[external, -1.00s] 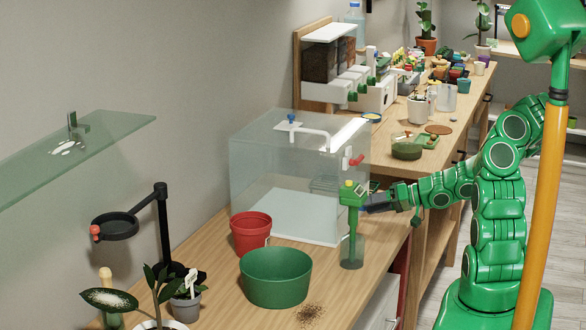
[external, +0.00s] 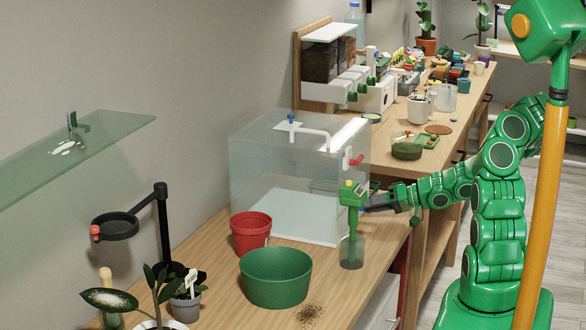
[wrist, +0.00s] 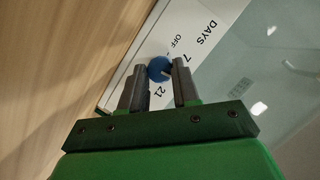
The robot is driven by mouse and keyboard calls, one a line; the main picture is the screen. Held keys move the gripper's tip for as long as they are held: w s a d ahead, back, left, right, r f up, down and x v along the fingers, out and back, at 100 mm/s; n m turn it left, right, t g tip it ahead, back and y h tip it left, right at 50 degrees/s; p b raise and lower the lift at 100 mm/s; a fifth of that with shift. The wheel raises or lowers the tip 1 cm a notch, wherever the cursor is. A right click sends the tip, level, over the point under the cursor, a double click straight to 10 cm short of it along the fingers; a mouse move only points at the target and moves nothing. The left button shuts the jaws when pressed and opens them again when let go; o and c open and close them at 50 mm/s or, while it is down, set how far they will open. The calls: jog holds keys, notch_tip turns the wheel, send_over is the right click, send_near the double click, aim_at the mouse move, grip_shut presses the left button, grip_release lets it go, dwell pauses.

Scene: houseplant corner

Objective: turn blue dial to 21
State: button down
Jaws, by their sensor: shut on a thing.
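The blue dial (wrist: 157,67) sits on a white panel (wrist: 196,22) printed with DAYS, OFF, 7 and 21. My gripper (wrist: 158,80) is shut on the dial, with one grey finger on each side of it. The 21 is printed close to the dial, between the fingers, and the 7 is by the right finger. A small pale mark shows on the dial, but its exact heading is too small to tell. In the external view my gripper (external: 374,203) is beside a green tool head, and the dial is hidden there.
A green-headed tool with a clear bottle (external: 351,252) stands close to my gripper. Behind it is a clear tank (external: 262,165). A green bowl (external: 276,278) and a red pot (external: 250,234) stand on the wooden bench to the left.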

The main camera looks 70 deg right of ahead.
jog(key=shift+f, duration=0.1)
jog(key=shift+d+f+m+t+y, duration=0.15)
jog(key=shift+m+t+y, duration=0.25)
jog(key=shift+m, duration=0.6)
jog(key=shift+d+m+y, duration=0.1)
jog(key=shift+m+y, duration=0.5)
jog(key=shift+m, duration=0.6)
jog(key=c, duration=0.8)
grip_release()
jog(key=shift+v, duration=3.9)
